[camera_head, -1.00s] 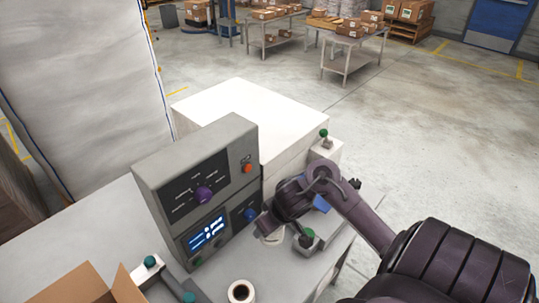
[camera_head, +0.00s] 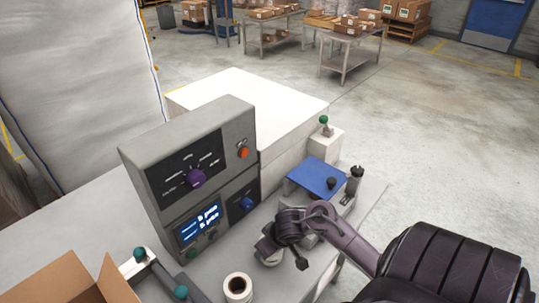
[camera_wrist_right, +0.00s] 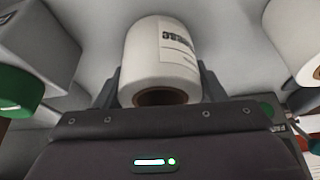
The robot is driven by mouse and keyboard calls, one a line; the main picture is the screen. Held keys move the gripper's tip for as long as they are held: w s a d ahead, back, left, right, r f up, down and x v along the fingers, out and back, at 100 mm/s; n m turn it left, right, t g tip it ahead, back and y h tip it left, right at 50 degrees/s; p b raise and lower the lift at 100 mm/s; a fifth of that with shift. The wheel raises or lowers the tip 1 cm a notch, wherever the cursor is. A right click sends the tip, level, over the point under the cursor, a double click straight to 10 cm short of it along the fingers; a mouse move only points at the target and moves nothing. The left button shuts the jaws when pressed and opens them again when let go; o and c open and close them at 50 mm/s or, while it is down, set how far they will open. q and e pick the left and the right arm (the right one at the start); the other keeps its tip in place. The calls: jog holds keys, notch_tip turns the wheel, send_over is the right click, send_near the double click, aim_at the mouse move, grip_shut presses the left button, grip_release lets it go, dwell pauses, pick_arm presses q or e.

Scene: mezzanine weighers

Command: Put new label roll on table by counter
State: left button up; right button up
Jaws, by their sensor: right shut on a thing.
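My right gripper (camera_head: 270,248) is shut on a white label roll (camera_wrist_right: 160,50), which shows in the right wrist view between the two fingers with dark print on its side. In the head view the held roll (camera_head: 269,257) is mostly covered by the gripper, over the table (camera_head: 212,277) in front of the counter. I cannot tell whether it touches the table. The counter (camera_head: 192,165) is a grey box with a purple knob and lit display. A second white roll (camera_head: 238,288) with a brown core stands on the table nearby. My left gripper is not in view.
A device with a blue plate (camera_head: 318,178) and black knobs stands right of the counter. A white block (camera_head: 250,110) is behind. An open cardboard box (camera_head: 65,280) and green-knobbed bars (camera_head: 160,272) are at near left. The table's right edge is close to my arm.

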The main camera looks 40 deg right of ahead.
jog(key=shift+f, duration=0.15)
jog(key=o, duration=1.1)
jog(key=shift+f, duration=0.1)
jog(key=shift+c, duration=0.2)
jog(key=shift+r, duration=0.25)
jog(key=p+v, duration=0.5)
jog(key=v, duration=0.7)
jog(key=shift+s+f, duration=0.1)
jog(key=shift+s, duration=0.05)
